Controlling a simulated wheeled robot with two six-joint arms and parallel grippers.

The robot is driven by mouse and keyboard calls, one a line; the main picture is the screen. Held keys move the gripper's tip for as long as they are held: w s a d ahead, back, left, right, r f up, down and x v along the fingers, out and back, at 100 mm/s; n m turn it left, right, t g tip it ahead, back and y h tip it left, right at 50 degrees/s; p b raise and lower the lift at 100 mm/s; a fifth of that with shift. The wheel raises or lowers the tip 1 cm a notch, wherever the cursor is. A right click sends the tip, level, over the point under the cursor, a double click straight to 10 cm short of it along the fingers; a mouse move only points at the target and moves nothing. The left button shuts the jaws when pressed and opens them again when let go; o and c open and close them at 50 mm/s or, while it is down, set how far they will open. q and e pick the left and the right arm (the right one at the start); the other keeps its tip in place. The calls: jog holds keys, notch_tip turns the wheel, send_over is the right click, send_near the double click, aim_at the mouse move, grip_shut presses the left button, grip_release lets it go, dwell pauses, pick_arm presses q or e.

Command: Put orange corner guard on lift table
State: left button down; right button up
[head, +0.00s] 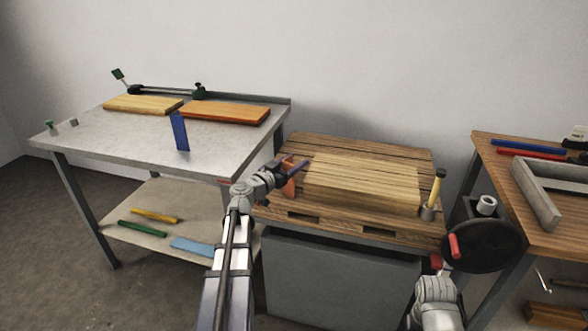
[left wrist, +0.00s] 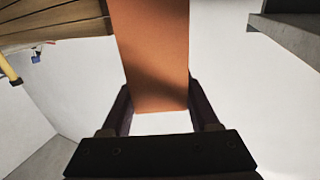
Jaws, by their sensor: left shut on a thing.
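The orange corner guard (head: 289,181) is in my left gripper (head: 296,172), at the left edge of the wooden pallet. In the left wrist view, the guard (left wrist: 152,55) is a flat orange strip standing between the two dark fingers (left wrist: 162,118), which are shut on it. The lift table (head: 340,275) appears to be the grey block under the pallet. Whether the guard touches the pallet or the boards I cannot tell. My right arm shows at the lower right, and its gripper (head: 437,264) is too small and partly hidden to read.
A wooden bench (head: 560,237) and a black wheel (head: 490,250) stand right.

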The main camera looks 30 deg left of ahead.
pick_arm(q)
jog(key=shift+f, duration=0.2)
jog(key=shift+c, duration=0.7)
grip_release()
jog(key=shift+r, duration=0.1)
jog(key=shift+r, duration=0.15)
jog(key=s+a, duration=0.1)
jog(key=s, duration=1.1)
jog(key=shift+a, duration=0.4)
